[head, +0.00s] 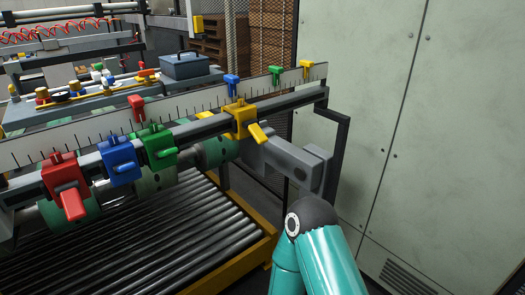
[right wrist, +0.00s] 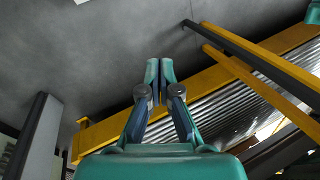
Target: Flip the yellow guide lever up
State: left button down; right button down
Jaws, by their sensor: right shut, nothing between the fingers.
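The yellow guide (head: 240,120) is a block on the dark rail, at the right end of the row in the head view. Its yellow lever (head: 258,133) sticks out toward the lower right, tilted down. My right gripper (right wrist: 160,78) shows in the right wrist view, its fingers together and empty, with grey floor and the roller conveyor behind it. The yellow lever does not show in that view. In the head view my right arm stands in front at lower right, and I cannot make out its fingers there. My left gripper is in neither view.
A red guide (head: 66,175), a blue guide (head: 120,160) and a green guide (head: 158,147) sit farther left on the rail. A white scale (head: 60,137) runs behind them. The roller conveyor (head: 190,235) has a yellow frame. A grey-green cabinet (head: 420,120) stands at right.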

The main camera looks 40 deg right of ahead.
jog(key=w+r+m+t+y+b, duration=0.8)
jog(key=w+r+m+y, duration=0.2)
jog(key=w+r+m, duration=0.9)
jog(key=w+d+r+m+t+h+b, duration=0.2)
jog(key=w+d+r+m+t, duration=0.3)
jog(key=d+r+m+t, duration=0.35)
jog(key=s+d+r+m+t+h, duration=0.1)
jog(key=d+r+m+t+h, duration=0.1)
jog(key=d+r+t+h, duration=0.2)
jog(key=s+d+r+m+t+h, duration=0.1)
jog(key=d+r+m+t+h, duration=0.2)
jog(key=d, duration=0.8)
notch_tip(320, 180, up, 3)
jog(key=t+h+b, duration=0.1)
jog(key=t+h, duration=0.1)
jog(key=shift+d+r+h, duration=0.15)
jog(key=shift+d+h, duration=0.15)
